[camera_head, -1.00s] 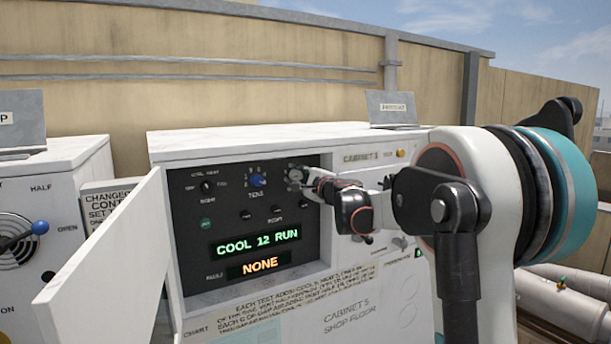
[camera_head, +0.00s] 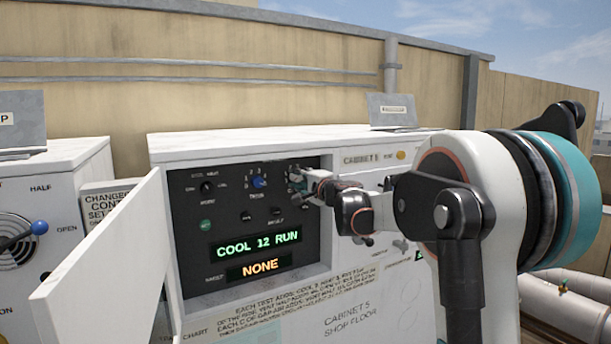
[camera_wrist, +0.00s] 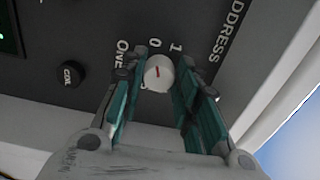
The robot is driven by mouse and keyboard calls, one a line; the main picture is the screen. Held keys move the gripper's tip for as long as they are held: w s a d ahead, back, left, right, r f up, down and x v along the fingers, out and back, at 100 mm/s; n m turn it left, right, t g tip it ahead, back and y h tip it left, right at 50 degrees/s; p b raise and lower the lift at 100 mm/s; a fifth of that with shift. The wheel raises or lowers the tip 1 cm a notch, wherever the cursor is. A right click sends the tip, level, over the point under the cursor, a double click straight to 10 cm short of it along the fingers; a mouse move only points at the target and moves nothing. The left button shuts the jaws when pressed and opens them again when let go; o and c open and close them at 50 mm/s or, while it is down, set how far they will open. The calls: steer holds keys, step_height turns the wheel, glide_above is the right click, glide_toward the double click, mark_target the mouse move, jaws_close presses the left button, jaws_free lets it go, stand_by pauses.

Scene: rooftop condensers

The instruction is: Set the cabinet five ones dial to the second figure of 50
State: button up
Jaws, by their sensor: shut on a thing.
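In the head view my gripper (camera_head: 301,180) is at the panel's upper right and hides the dial. The cabinet five display (camera_head: 257,244) reads COOL 12 RUN, with NONE (camera_head: 260,266) below.
The blue tens dial (camera_head: 258,181) is left of my gripper. A black mode knob (camera_head: 207,187) and small buttons are on the same panel. The open white cabinet door (camera_head: 108,262) stands to the left.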

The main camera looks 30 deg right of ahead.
steer(key=shift+r, duration=0.2)
steer(key=o, duration=1.1)
steer(key=shift+c, duration=0.2)
steer(key=shift+f, duration=0.1)
steer(key=shift+s, duration=0.15)
steer(key=s, duration=1.1)
steer(key=shift+s+d, duration=0.15)
steer(key=shift+s, duration=0.25)
